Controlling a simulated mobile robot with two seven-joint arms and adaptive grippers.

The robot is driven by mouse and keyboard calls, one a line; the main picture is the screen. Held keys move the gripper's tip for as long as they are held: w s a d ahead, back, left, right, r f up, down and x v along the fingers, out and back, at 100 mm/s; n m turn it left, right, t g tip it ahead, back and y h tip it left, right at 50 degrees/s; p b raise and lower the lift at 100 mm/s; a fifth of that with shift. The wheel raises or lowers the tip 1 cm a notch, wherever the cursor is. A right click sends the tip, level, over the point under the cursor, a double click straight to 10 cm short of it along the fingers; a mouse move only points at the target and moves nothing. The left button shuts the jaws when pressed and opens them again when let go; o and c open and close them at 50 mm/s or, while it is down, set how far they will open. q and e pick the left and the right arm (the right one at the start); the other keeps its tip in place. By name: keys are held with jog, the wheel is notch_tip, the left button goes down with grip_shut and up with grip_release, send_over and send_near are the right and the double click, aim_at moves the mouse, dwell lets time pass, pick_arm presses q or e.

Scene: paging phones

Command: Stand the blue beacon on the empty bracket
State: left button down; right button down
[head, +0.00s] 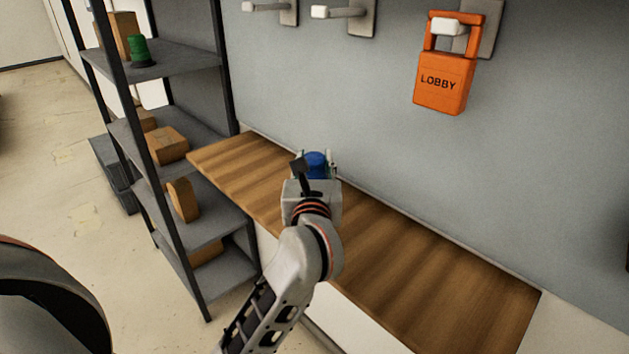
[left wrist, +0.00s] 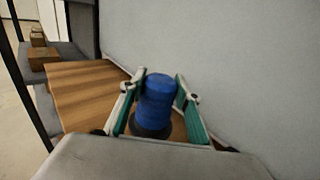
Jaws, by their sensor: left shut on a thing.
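The blue beacon (head: 316,165) is mostly hidden behind my left gripper (head: 317,172) in the head view. The left wrist view shows it upright, a blue ribbed cylinder (left wrist: 157,98) on a dark base, between the green-padded fingers (left wrist: 160,100). My left gripper is shut on it, over the wooden counter; I cannot tell whether its base touches the wood. Two wall brackets with white pegs, the left one (head: 265,7) and the middle one (head: 340,12), have nothing on them in view. My right gripper is out of view.
The wooden counter (head: 430,270) runs along the grey wall and is clear to the right. A dark shelf rack (head: 185,62) stands at its left end, with a green beacon (head: 139,50) on the upper shelf and several cardboard boxes (head: 166,146).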

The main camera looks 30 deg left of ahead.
aim_at(314, 177)
pick_arm(q)
jog(key=shift+f+b, duration=0.4)
jog(key=shift+f, duration=1.65)
jog(key=shift+f, duration=0.15)
jog(key=c, duration=1.5)
grip_release()
jog(key=shift+f, duration=0.1)
jog(key=shift+o, duration=0.2)
jog(key=shift+r, duration=0.2)
